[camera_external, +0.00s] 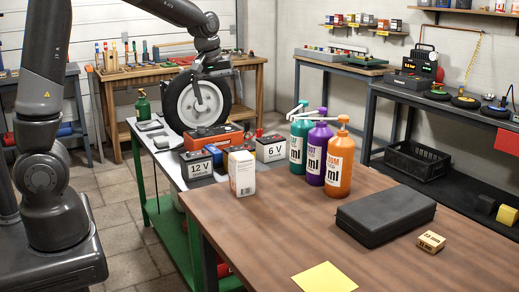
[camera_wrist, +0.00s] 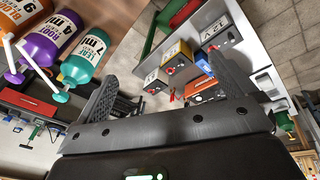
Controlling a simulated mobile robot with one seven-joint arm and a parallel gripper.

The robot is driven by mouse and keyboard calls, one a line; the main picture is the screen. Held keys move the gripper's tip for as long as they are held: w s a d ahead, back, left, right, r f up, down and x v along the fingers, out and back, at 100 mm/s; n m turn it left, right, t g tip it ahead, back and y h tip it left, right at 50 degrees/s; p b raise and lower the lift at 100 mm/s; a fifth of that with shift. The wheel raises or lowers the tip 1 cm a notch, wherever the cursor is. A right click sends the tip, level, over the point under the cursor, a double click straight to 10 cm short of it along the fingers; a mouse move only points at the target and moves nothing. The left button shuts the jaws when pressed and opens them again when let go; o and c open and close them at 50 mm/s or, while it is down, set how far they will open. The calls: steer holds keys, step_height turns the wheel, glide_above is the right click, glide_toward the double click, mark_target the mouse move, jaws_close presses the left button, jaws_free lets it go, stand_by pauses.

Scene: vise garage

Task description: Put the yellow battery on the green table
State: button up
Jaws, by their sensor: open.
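The green table (camera_external: 146,158) has a grey top and green legs. Several batteries stand at its near end, including a 12 V one (camera_external: 199,164) and a 6 V one (camera_external: 270,149). In the wrist view a yellow-faced battery (camera_wrist: 177,56) stands between two white-faced ones. In the external view a carton mostly hides that spot. My gripper (camera_external: 212,68) is above the table, near the top of the wheel. In the wrist view its two fingers (camera_wrist: 163,66) are wide apart with nothing gripped. The batteries show beyond them, apart from the fingers.
A wheel (camera_external: 198,101) and an orange battery (camera_external: 213,136) occupy the green table. The wooden table (camera_external: 300,228) adjoins it, with a white carton (camera_external: 242,173), pump bottles (camera_external: 338,165), a black case (camera_external: 386,215) and a small tan-yellow block (camera_external: 430,242). Its front area is mostly free.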

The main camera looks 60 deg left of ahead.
steer(key=s+d+r+m+t, duration=0.1)
steer(key=s+d+m, duration=0.4)
steer(key=s, duration=0.8)
steer(key=s+d+r+m+t, duration=0.1)
steer(key=s+d+r+m, duration=0.2)
steer(key=s, duration=1)
steer(key=d+m, duration=0.3)
steer(key=d, duration=0.2)
steer(key=shift+r+t+h, duration=0.4)
